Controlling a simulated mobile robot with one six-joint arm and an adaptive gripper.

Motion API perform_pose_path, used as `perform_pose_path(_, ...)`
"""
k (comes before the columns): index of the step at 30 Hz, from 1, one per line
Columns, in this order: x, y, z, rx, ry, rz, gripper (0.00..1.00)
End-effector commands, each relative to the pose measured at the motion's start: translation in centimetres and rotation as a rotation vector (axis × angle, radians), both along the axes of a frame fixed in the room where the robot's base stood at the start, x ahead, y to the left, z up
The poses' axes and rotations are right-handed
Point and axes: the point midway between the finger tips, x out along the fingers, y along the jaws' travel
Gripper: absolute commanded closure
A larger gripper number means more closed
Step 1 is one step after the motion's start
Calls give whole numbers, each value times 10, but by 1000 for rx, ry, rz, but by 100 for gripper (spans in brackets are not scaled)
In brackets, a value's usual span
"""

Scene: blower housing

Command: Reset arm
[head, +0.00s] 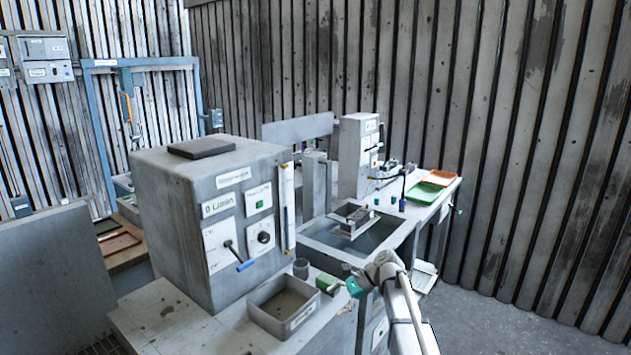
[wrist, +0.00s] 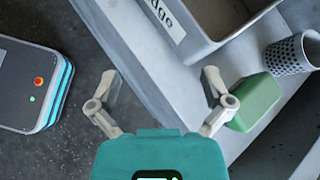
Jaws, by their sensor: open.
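My gripper (head: 352,287) is at the front edge of the bench in the head view, at the end of my arm, which comes up from the lower right. In the wrist view my gripper (wrist: 160,84) has its two pale fingers spread wide, with nothing between them but the bench edge and floor behind. The right finger overlaps the edge of a green block (wrist: 258,100) in that picture; I cannot tell whether they touch. The green block (head: 328,284) also shows just left of the gripper in the head view.
A grey labelled bin (head: 284,305) and a grey perforated cup (head: 301,267) stand on the bench (head: 160,318) near the gripper. A large grey machine box (head: 215,215) rises behind. A sunken basin (head: 350,238) and green and orange trays (head: 425,190) lie farther back. Floor at right is open.

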Motion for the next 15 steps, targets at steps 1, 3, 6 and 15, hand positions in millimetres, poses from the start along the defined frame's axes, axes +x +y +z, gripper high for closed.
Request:
perform_pose_path(1, -14, -2, -1, -30, -34, 24, 0)
perform_pose_path(3, -29, -6, -7, -82, -94, 69, 0)
perform_pose_path(6, -55, -15, -15, -174, -195, 157, 0)
perform_pose_path(15, -132, -54, -34, -463, -464, 520, 0)
